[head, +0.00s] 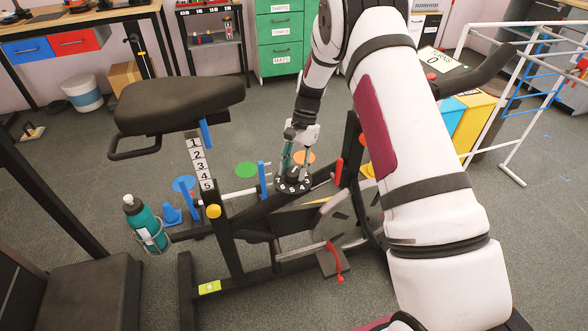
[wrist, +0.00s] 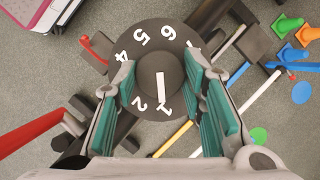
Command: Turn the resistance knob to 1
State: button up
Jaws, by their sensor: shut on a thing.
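The resistance knob (head: 290,187) is a round black dial with white numbers, mounted on the frame of an exercise bike. In the wrist view, the dial (wrist: 160,28) shows a raised round cap (wrist: 148,82) with a white pointer line. The line points down the picture at the 1, or very close to it. My gripper (head: 296,166) reaches down onto the knob from above. In the wrist view its teal finger pads (wrist: 160,76) stand on both sides of the cap, shut on it. The left finger hides part of the number ring.
The bike's black saddle (head: 180,102) is left of my gripper, above a numbered seat post (head: 199,160). A teal bottle (head: 146,222) hangs at the left. A black handlebar (head: 480,72) and a white rack (head: 512,165) are on the right.

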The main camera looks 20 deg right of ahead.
jog(key=shift+n, duration=0.4)
jog(key=o, duration=1.1)
jog(key=shift+o, duration=0.2)
jog(key=v, duration=1.2)
jog(key=shift+w+a, duration=0.1)
jog(key=shift+a, duration=0.05)
